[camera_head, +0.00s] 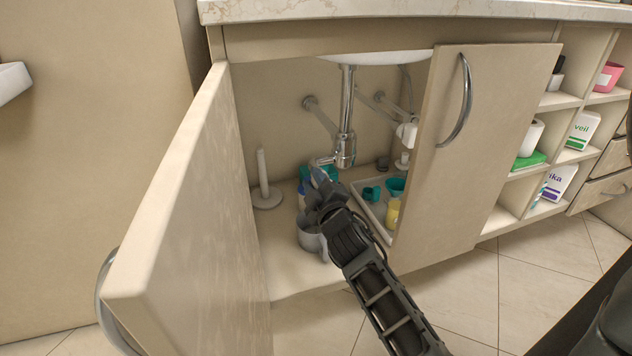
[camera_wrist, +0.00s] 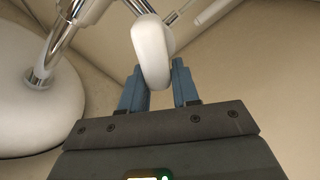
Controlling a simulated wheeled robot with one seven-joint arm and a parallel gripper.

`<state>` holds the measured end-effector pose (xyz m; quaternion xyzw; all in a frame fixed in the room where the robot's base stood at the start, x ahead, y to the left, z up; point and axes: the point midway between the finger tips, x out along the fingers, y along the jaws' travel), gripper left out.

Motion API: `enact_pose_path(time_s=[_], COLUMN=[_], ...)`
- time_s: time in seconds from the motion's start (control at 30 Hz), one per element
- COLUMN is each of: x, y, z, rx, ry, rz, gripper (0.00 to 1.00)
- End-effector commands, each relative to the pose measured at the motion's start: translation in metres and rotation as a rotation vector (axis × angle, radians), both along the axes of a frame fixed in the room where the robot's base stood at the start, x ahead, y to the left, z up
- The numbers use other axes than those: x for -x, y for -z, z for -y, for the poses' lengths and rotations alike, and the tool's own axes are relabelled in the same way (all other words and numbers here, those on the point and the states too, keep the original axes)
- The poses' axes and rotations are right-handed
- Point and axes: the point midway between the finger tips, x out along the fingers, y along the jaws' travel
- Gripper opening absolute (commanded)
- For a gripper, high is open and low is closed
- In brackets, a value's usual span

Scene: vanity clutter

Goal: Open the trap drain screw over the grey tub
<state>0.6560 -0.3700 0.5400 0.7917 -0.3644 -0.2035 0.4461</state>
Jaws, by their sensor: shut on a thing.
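The chrome trap (camera_head: 345,150) hangs under the basin, with a short piece reaching left from its lower end. My gripper (camera_head: 320,178) is at that piece, low inside the open cabinet. In the wrist view, a smooth white rounded piece, seemingly the trap drain screw (camera_wrist: 152,50), lies between the blue fingers of my gripper (camera_wrist: 159,85), which are shut on it. The exact contact is hidden by the piece itself. The grey tub (camera_head: 311,240) stands on the cabinet floor just below my gripper, partly covered by my arm.
The left door (camera_head: 190,220) stands wide open; the right door (camera_head: 470,140) bounds the opening. A pale tray (camera_head: 371,216) with teal cups and a yellow bottle (camera_head: 392,213) lies to the right. A white upright holder (camera_head: 263,180) stands left. Teal and blue items crowd behind my gripper.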

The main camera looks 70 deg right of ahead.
Motion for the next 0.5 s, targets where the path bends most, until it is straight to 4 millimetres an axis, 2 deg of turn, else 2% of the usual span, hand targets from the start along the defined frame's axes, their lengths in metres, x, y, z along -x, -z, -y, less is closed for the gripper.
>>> enact_pose_path(time_s=[0.03,0.5], x=[0.0043,0.0054], y=[0.0086,0.0102], z=[0.0016,0.0023], rx=[0.002,0.050], ry=[0.010,0.013], rz=[-0.027,-0.085], gripper=[0.00,0.00])
